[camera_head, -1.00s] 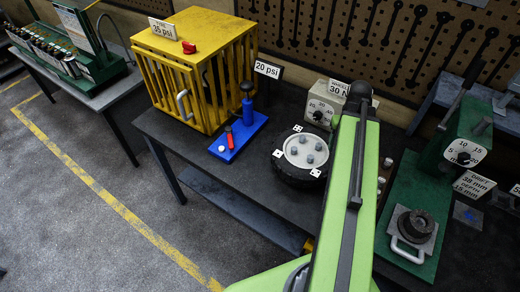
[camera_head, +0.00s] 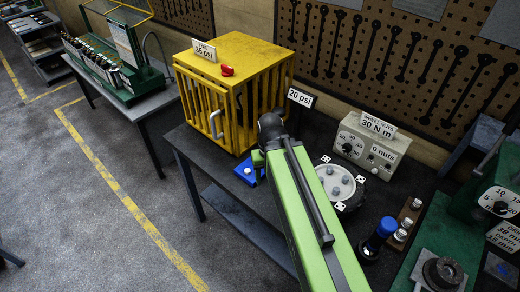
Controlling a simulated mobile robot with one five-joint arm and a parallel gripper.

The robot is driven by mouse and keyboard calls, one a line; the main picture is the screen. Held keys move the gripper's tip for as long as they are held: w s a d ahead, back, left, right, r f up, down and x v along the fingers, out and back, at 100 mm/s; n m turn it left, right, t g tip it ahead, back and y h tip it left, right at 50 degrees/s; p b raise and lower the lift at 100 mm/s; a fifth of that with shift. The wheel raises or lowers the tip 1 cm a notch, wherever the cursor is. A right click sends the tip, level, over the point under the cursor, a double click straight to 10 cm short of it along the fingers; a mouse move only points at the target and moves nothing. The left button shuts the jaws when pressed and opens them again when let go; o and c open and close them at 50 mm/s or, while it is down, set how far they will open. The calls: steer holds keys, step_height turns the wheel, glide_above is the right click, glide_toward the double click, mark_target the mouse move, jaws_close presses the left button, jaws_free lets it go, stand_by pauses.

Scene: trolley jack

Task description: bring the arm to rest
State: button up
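My green arm (camera_head: 315,220) reaches up from the bottom edge in the head view, with a black bar along its top. It ends in a dark rounded joint (camera_head: 270,128) in front of the right side of the yellow cage (camera_head: 232,92). My gripper does not show; whatever lies past the dark joint is hidden. Whether it holds anything cannot be seen. The arm covers most of the blue base (camera_head: 245,171) and part of the dark workbench (camera_head: 226,188).
Right of the arm are a wheel (camera_head: 340,183) with several studs, a wheel-nut box (camera_head: 370,147) reading 0 nuts, a blue-topped cylinder (camera_head: 380,234) and a green press (camera_head: 435,240). A bench with a green rack (camera_head: 135,82) stands at left. The floor (camera_head: 75,210) at left is clear.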

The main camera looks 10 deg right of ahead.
step_height(320, 180, down, 12)
steer(key=b, duration=1.1)
steer(key=shift+w+f, duration=0.1)
steer(key=shift+r, duration=0.3)
